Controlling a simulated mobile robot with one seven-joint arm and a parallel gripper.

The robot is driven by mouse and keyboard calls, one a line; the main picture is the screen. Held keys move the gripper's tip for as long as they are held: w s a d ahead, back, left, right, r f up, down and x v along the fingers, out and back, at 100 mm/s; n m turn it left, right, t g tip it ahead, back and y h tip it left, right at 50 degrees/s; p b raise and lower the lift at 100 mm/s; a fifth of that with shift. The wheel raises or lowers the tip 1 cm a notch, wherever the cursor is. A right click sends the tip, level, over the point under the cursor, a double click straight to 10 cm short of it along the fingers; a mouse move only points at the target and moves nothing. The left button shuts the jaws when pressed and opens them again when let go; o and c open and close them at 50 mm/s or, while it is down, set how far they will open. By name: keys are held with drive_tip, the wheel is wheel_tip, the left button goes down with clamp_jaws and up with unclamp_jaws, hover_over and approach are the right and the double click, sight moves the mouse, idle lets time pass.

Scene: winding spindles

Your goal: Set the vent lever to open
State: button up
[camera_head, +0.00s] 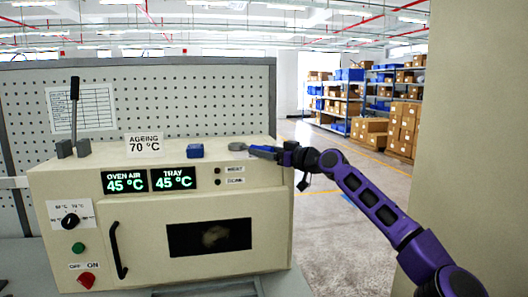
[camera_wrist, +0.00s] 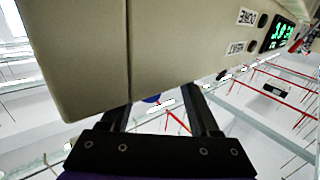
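The beige ageing oven (camera_head: 270,200) fills the left half of the head view. On its top right, a lever with a grey round hub and a blue arm (camera_head: 262,150) lies low, pointing right toward my gripper. An upright black-handled lever (camera_head: 74,105) stands between two grey blocks at the top left. No vent label is readable, so I cannot tell which is the vent lever. My gripper (camera_head: 287,154) is at the oven's top right edge. In the wrist view, its dark fingers (camera_wrist: 160,105) are apart, with a small blue tip (camera_wrist: 152,99) showing between them.
A small blue block (camera_head: 195,151) and an "AGEING 70 °C" sign (camera_head: 144,144) stand on the oven top. Two displays read 45 °C. A pegboard (camera_head: 200,95) rises behind. A beige wall or column (camera_head: 470,120) closes the right side. Shelves are far back.

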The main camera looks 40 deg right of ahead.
drive_tip(key=s+d+b, duration=0.2)
drive_tip(key=s+d, duration=0.1)
drive_tip(key=s, duration=1.4)
drive_tip(key=shift+d, duration=0.15)
